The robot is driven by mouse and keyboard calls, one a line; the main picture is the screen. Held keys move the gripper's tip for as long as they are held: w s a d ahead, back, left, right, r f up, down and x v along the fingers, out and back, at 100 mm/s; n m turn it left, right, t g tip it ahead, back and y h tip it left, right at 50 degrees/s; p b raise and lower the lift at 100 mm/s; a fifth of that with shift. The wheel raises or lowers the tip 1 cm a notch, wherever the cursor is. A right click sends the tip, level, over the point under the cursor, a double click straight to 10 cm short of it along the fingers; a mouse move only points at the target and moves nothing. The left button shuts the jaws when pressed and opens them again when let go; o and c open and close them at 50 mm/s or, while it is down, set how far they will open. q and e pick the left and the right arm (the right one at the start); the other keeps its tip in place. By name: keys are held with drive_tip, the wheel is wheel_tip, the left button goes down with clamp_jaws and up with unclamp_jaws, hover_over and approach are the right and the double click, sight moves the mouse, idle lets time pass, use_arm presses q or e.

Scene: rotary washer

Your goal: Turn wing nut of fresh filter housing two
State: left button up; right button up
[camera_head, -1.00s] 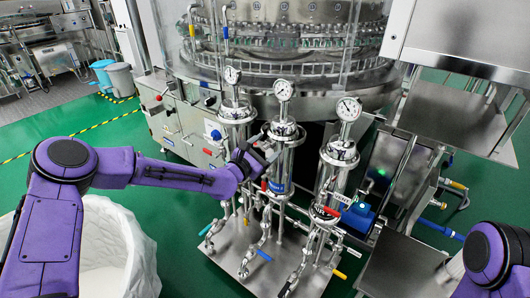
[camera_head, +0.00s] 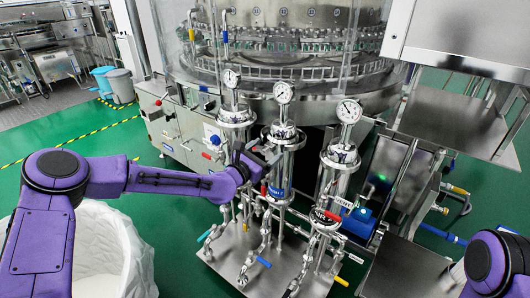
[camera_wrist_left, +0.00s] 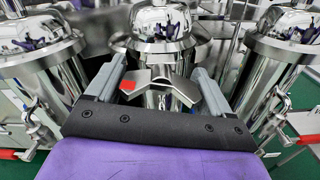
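Three upright steel filter housings stand in a row, each with a gauge on top: left (camera_head: 236,117), middle (camera_head: 284,132) and right (camera_head: 341,158). My left gripper (camera_head: 268,156) is at the upper body of the middle housing, on its left side. In the left wrist view its two fingers (camera_wrist_left: 160,84) are apart. My right gripper is out of view.
Pipes and valves with coloured handles sit below the housings on a steel base plate (camera_head: 222,262). A large round washer (camera_head: 300,70) stands behind. A white bin (camera_head: 138,255) is at the lower left. Steel cabinets and a shelf (camera_head: 455,122) are on the right.

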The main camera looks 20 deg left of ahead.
use_arm(q)
drive_tip(key=shift+o, duration=0.8)
drive_tip(key=v, duration=1)
drive_tip(key=shift+s+p, duration=0.25)
drive_tip(key=shift+p, duration=0.2)
drive_tip(key=shift+a, duration=0.15)
